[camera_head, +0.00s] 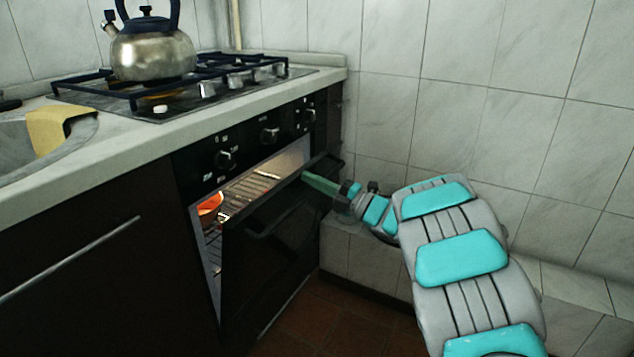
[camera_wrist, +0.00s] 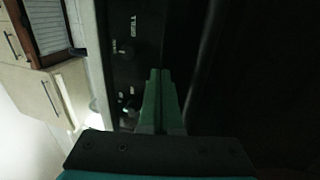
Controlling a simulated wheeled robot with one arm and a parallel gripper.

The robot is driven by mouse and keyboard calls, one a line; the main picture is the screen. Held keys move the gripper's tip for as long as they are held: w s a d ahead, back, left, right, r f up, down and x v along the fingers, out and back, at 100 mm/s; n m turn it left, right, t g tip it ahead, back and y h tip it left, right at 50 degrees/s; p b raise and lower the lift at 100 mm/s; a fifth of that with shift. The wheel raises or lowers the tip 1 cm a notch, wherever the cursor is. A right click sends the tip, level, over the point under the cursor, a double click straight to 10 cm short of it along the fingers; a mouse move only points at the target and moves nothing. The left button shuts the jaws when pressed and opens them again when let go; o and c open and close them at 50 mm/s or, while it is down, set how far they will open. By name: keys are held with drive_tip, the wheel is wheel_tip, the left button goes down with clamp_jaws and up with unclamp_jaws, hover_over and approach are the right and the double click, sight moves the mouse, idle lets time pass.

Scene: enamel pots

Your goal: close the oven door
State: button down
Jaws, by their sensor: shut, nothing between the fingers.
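The oven door (camera_head: 275,245) is dark and stands partly open, tilted outward at its top. Through the gap the lit oven inside shows a wire rack (camera_head: 240,195) and an orange-red item (camera_head: 209,207). My gripper (camera_head: 306,177) reaches in from the right, with its green fingers shut and empty at the upper right edge of the door. I cannot tell whether the fingertips touch the door. In the wrist view the shut green fingers (camera_wrist: 159,75) point toward the dark control panel (camera_wrist: 133,50), with the dark door to their right.
A kettle (camera_head: 152,52) stands on the gas hob (camera_head: 175,85) above the oven. Knobs (camera_head: 269,134) stick out from the panel. A sink with a yellow cloth (camera_head: 60,127) is at left. The tiled wall (camera_head: 480,110) and a low tiled ledge (camera_head: 350,255) bound the right side.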

drive_tip(key=shift+g+h, duration=0.4)
drive_tip(key=shift+h, duration=0.2)
drive_tip(key=x, duration=0.2)
drive_tip(key=p+x, duration=0.1)
drive_tip(key=x, duration=0.1)
drive_tip(key=r+x, duration=0.1)
drive_tip(key=x, duration=0.1)
